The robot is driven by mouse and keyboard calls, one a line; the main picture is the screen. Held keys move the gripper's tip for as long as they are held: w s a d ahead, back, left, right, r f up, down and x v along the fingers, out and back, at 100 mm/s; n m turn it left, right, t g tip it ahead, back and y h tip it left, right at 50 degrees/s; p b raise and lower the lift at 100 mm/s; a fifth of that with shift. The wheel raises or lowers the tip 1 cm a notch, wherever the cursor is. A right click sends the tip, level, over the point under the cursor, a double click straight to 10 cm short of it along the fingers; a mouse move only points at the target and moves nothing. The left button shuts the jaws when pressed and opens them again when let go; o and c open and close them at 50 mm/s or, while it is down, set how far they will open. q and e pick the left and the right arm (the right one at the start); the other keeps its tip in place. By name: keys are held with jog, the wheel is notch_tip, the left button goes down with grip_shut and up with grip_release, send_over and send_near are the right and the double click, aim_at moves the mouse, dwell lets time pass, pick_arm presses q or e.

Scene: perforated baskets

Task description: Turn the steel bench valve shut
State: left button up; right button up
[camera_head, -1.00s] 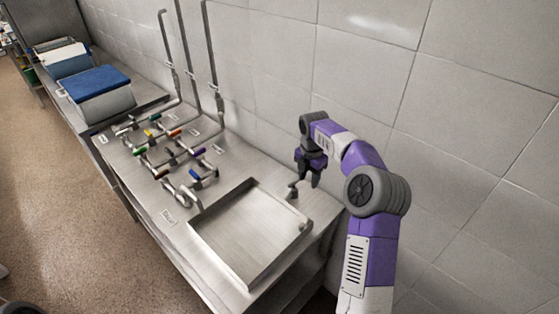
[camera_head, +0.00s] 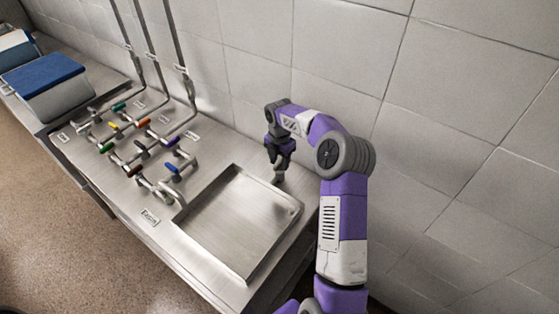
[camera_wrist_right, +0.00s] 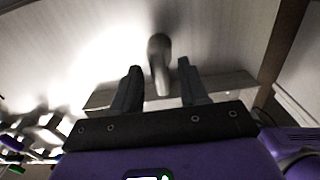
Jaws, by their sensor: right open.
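A small plain steel fitting (camera_head: 278,178), which looks like the bench valve, stands on the steel bench behind the sink tray's far corner. In the right wrist view its rounded steel lever (camera_wrist_right: 158,60) shows in front of the fingers, in line with the gap between them. My right gripper (camera_head: 279,162) points down just above the fitting and partly covers it. In the right wrist view its two dark fingers (camera_wrist_right: 159,86) are apart, one on each side of the lever's near end. Contact cannot be told. My left gripper is out of view.
A shallow steel tray (camera_head: 190,228) is set in the bench front. Several valves with coloured handles, such as a blue one (camera_head: 174,168), stand left of it, with pipes up the tiled wall. A blue-lidded bin (camera_head: 48,105) stands at the far left.

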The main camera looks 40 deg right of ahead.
grip_shut()
jog(key=shift+m, duration=0.3)
jog(key=m+p, duration=0.1)
jog(key=m, duration=0.1)
jog(key=shift+r+m+p, duration=0.1)
jog(key=shift+m+p, duration=0.25)
jog(key=shift+m, duration=0.05)
jog(key=m+p, duration=0.1)
jog(key=m, duration=0.3)
jog(key=shift+w, duration=0.1)
jog(key=m, duration=0.5)
jog(key=shift+m+p, duration=0.35)
jog(key=shift+m, duration=2.35)
